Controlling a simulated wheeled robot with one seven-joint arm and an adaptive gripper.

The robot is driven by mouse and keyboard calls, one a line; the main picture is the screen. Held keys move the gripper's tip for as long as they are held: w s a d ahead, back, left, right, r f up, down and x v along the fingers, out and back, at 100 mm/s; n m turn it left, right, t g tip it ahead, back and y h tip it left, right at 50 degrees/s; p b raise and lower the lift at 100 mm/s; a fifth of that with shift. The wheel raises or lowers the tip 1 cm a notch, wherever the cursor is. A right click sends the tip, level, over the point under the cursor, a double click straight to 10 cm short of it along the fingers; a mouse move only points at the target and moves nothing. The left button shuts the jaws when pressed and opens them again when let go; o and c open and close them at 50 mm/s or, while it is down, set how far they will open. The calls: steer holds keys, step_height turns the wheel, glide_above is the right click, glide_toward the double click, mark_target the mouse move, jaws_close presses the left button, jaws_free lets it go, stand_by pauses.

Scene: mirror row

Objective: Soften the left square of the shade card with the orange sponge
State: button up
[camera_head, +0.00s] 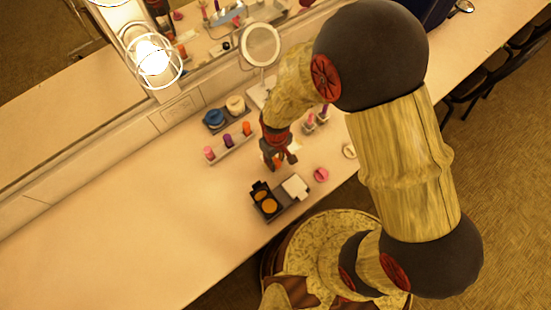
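My gripper (279,160) points down over the counter, behind the dark tray. A small orange piece, which looks like the orange sponge (277,163), shows between its fingers, and the fingers look closed on it. A pale square card (295,187), which looks like the shade card, lies at the right end of the dark tray, just in front of and below my gripper. Its separate squares are too small to tell apart. An open black compact (265,200) with orange pans is at the tray's left end.
A pink round piece (321,174) lies right of the card. A rack of lipsticks (230,143), a tray with a blue jar (214,117) and a round mirror (261,45) stand behind. A lit caged bulb (152,56) is at upper left. The counter's left is clear.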

steer(key=shift+r+p, duration=2.45)
steer(key=shift+r, duration=0.95)
steer(key=shift+f, duration=0.1)
